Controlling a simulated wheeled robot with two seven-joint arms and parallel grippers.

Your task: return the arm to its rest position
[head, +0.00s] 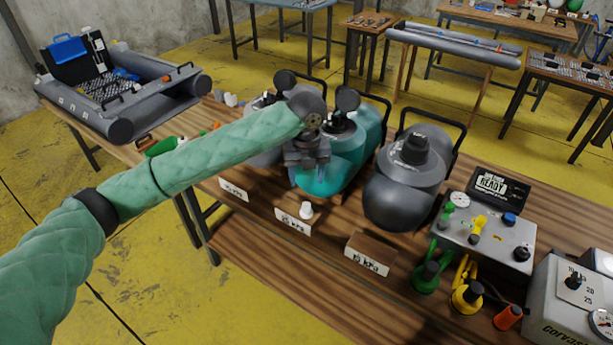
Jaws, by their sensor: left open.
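My left arm, in a green quilted sleeve, reaches in from the left across the head view. My left gripper (309,178) is open and points down in front of a teal rounded tank (330,178) on the wooden bench. The fingers are small in the picture, and I cannot tell whether they touch the tank. The wrist hides part of the tanks behind it. My right gripper is not in view.
A dark grey tank (403,190) stands to the right. White pressure labels line the wooden bench (300,262). A READY control box (485,235) stands further right. A grey inflatable boat model (120,95) is at the left. The yellow floor in front is clear.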

